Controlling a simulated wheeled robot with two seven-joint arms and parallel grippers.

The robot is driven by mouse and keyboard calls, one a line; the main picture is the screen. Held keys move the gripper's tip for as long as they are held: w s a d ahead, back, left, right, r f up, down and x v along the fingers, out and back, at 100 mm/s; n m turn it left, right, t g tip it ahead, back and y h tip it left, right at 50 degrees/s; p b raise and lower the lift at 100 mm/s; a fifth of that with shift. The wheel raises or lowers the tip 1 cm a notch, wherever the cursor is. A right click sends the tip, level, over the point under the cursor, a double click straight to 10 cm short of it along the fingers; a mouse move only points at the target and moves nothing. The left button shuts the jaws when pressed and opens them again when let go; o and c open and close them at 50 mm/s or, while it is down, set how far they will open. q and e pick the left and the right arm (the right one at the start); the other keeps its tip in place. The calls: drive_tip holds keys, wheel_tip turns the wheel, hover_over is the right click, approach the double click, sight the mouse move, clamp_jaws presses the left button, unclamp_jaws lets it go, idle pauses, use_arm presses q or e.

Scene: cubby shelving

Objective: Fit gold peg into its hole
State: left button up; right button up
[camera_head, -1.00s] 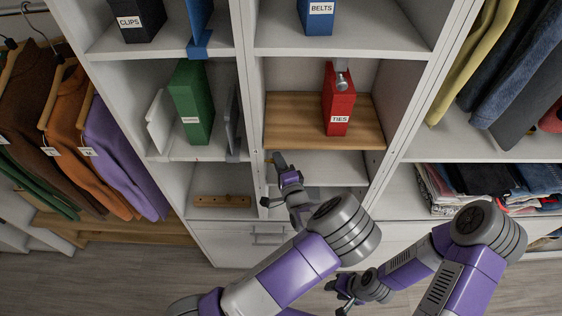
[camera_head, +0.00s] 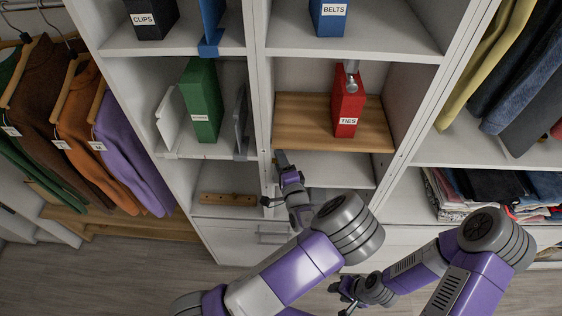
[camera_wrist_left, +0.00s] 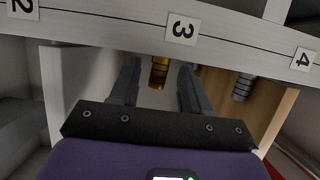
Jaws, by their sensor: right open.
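A ribbed gold peg (camera_wrist_left: 159,73) shows in the left wrist view just below the shelf edge, under the number 3 label (camera_wrist_left: 183,27). My left gripper (camera_head: 283,163) reaches to the lower middle shelf in the head view. In the left wrist view its two fingers stand on either side of the gold peg, with a visible gap to each. Whether the peg sits in a hole is hidden by the edge. My right gripper (camera_head: 348,291) is open and empty, low in front of the drawers.
A silver peg (camera_wrist_left: 243,87) stands right of the gold one, near label 4 (camera_wrist_left: 303,60). A wooden strip with holes (camera_head: 229,199) lies in the lower left cubby. A red TIES box (camera_head: 347,105) stands on the wooden shelf (camera_head: 305,112) above my left gripper.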

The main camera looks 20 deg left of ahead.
use_arm(q)
drive_tip(key=v, duration=0.7)
drive_tip(key=shift+s+d, duration=0.2)
drive_tip(key=shift+s, duration=0.05)
idle(0.5)
